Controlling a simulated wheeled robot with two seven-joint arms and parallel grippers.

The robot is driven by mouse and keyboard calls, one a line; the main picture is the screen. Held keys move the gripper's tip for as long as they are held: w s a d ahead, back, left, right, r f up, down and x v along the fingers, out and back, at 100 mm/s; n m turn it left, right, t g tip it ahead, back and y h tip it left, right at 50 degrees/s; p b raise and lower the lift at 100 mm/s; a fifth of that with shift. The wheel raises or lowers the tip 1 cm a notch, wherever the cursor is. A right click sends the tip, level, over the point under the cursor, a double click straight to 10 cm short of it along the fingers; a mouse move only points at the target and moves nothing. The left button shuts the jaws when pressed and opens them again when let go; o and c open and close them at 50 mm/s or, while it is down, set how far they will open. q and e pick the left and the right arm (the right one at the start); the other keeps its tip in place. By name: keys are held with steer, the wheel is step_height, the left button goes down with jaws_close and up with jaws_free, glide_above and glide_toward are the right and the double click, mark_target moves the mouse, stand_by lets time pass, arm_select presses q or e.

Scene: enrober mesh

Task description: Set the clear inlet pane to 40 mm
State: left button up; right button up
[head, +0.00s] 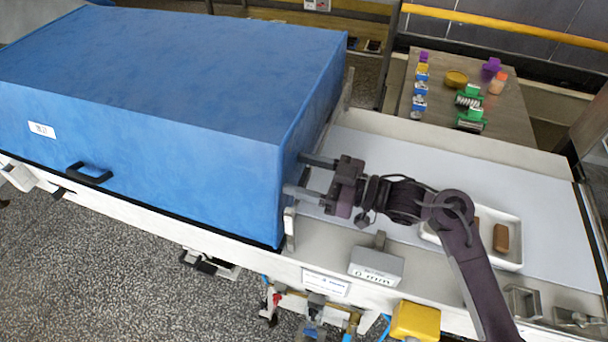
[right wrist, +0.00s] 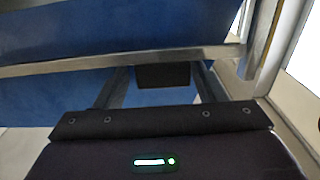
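The blue enrober hood (head: 170,75) fills the left of the head view; my right gripper (head: 308,176) points at its right end, the inlet. In the right wrist view a pale bar (right wrist: 120,63) crosses in front of the blue hood. A dark block (right wrist: 163,76) shows between the fingers of my right gripper (right wrist: 162,88), which are apart with a gap on each side of it. The clear pane itself cannot be made out. A grey readout box (head: 376,266) reads 0 mm. My left gripper is not in view.
A white belt (head: 540,190) runs right from the hood, between pale side rails. A white tray (head: 511,258) with brown bars (head: 501,238) lies on it, partly behind my right arm. A table (head: 440,125) with small coloured items stands beyond. A yellow box (head: 414,321) is at the front.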

steer(key=shift+s+a+f, duration=0.1)
steer(key=shift+s+f, duration=0.05)
steer(key=shift+f, duration=0.15)
